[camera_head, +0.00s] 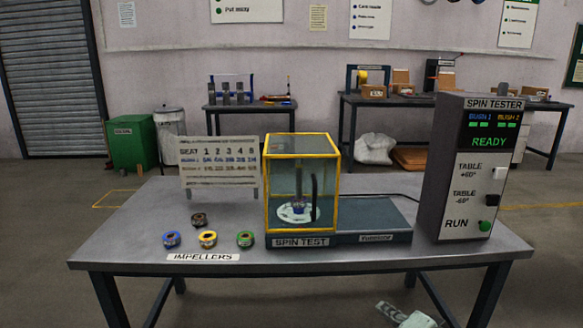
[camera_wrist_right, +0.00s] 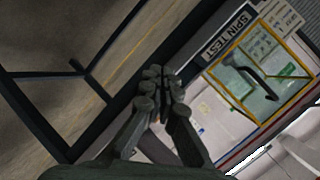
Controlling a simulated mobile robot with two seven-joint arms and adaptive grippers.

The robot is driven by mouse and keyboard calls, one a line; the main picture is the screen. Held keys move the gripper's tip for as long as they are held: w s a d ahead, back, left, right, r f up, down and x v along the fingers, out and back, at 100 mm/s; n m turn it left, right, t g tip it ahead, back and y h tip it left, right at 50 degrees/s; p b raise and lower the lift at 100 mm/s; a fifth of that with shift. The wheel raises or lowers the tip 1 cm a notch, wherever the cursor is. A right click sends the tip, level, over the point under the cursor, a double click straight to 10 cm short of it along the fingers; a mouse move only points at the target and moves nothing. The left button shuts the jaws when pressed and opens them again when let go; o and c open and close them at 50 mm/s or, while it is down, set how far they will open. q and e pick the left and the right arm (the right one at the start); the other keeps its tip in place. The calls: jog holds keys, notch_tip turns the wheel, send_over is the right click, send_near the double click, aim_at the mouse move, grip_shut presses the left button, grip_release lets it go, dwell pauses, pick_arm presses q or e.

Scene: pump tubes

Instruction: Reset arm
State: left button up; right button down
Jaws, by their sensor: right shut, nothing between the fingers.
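My right gripper (camera_wrist_right: 158,88) shows in the right wrist view with its dark fingers together and nothing between them. In the head view a small part of my right arm (camera_head: 408,318) shows at the bottom edge, in front of the table's front edge and below its top. The grey table (camera_head: 350,258) carries the spin test unit, a clear box with a yellow frame (camera_head: 302,136), which also shows in the wrist view (camera_wrist_right: 262,80), apart from the gripper. My left gripper is in neither view.
The spin tester panel (camera_head: 466,165) stands at the table's right and reads READY. Several coloured impellers (camera_head: 208,238) sit at the left behind an IMPELLERS label. A seat chart board (camera_head: 218,165) stands behind them. The table's front right is clear.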

jog(key=s+d+f+n+g+h, duration=0.2)
jog(key=s+f+n+g, duration=0.3)
jog(key=s+f, duration=0.7)
jog(key=s+d+f+n+g+h, duration=0.2)
jog(key=s+d+f+n+g, duration=0.2)
jog(key=s+f, duration=0.9)
jog(key=s+n, duration=0.2)
jog(key=s, duration=0.1)
jog(key=shift+s+f+g+h, duration=0.25)
jog(key=shift+s+g+h, duration=0.05)
jog(key=shift+s+g, duration=0.1)
